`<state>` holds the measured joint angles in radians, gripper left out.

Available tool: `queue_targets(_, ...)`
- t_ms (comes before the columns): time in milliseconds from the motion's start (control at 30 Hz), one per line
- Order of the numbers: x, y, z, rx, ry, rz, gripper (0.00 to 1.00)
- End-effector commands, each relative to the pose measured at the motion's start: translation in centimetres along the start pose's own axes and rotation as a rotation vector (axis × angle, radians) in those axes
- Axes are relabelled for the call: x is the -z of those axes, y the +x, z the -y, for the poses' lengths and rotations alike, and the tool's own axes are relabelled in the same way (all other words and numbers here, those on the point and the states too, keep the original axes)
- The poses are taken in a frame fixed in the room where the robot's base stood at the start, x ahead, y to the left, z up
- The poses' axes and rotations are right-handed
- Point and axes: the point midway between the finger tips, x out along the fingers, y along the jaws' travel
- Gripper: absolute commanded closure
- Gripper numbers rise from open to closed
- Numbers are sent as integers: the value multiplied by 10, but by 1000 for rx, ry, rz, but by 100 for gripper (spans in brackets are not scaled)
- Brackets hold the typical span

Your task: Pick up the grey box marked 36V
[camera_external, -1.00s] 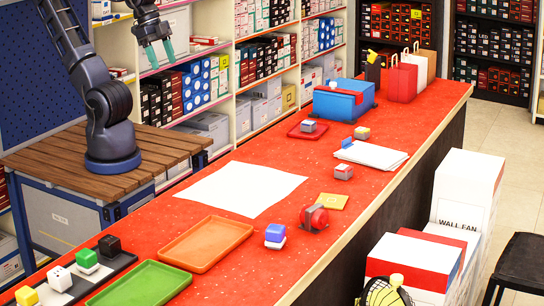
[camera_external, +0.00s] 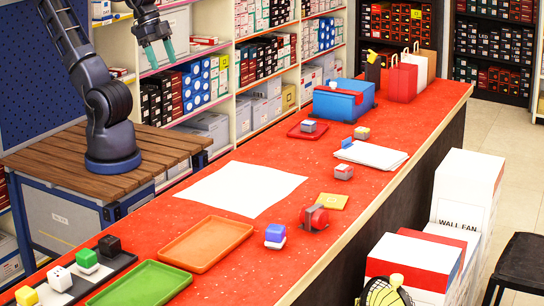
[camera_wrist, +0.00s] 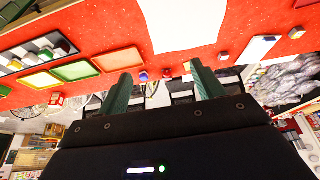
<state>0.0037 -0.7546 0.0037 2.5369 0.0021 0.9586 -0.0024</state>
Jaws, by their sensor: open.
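No 36V marking is readable, so I cannot tell which box is the named one. Small grey-bodied boxes lie on the red counter: one with a red top (camera_external: 343,172) right of the paper, one with a bluish top (camera_external: 308,126) on a small red tray, and one with a yellow top (camera_external: 361,133) near the far papers. My gripper (camera_external: 158,54) is open and empty, raised high at the upper left, well away from the counter's boxes. Its two green fingers stand apart in the wrist view (camera_wrist: 160,78).
The red counter (camera_external: 265,158) holds a white sheet (camera_external: 242,188), an orange tray (camera_external: 205,243), a green tray (camera_external: 142,284), a blue toolbox (camera_external: 343,100), a red round device (camera_external: 314,217) and a blue-and-white block (camera_external: 275,236). Stocked shelves (camera_external: 236,80) stand behind my gripper.

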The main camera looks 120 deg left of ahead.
Motion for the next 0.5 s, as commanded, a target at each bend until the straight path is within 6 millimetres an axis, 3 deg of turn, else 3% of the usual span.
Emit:
queue_targets(167, 14, -2, 4, 5, -27, 7, 33)
queue_targets(500, 100, -3, 40, 38, -205, 57, 33)
